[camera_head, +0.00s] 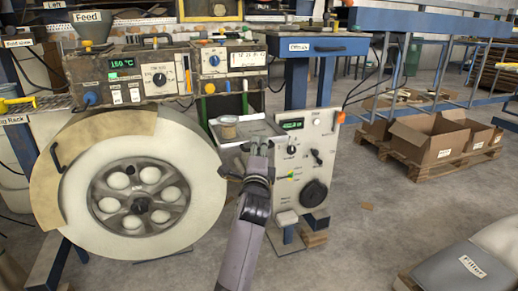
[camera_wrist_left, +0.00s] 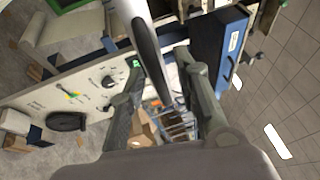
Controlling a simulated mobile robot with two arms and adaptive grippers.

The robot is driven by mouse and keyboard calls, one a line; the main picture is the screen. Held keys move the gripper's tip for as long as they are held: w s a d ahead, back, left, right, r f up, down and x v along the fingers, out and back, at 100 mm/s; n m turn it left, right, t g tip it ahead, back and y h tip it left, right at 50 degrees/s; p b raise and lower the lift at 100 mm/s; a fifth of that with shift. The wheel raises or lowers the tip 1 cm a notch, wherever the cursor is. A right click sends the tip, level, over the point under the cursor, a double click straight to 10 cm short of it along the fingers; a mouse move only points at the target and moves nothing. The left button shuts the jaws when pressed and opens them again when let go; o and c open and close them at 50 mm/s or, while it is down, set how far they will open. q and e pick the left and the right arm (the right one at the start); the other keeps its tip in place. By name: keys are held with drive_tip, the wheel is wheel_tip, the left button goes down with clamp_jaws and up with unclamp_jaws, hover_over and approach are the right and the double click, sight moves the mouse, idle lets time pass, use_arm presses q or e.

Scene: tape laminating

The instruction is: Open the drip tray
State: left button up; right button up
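A grey metal tray (camera_head: 262,127) juts out between the big white wheel and the grey control panel; I take it for the drip tray, though no label on it is readable. My left gripper (camera_head: 259,152) is just below its front edge in the head view. In the left wrist view the fingers of my left gripper (camera_wrist_left: 160,62) are spread apart. A bar with a pale upper part and a dark lower part (camera_wrist_left: 148,45) runs between them, with room showing at the sides. I cannot tell whether either finger touches it. My right gripper is not in view.
The control panel (camera_head: 308,165) with a black knob stands close to the right of my gripper. The large wheel (camera_head: 205,195) is close on the left. A blue workbench (camera_head: 318,47) stands behind, and cardboard boxes (camera_head: 428,148) lie right.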

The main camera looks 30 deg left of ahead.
use_arm(q)
clamp_jaws()
idle(0.7)
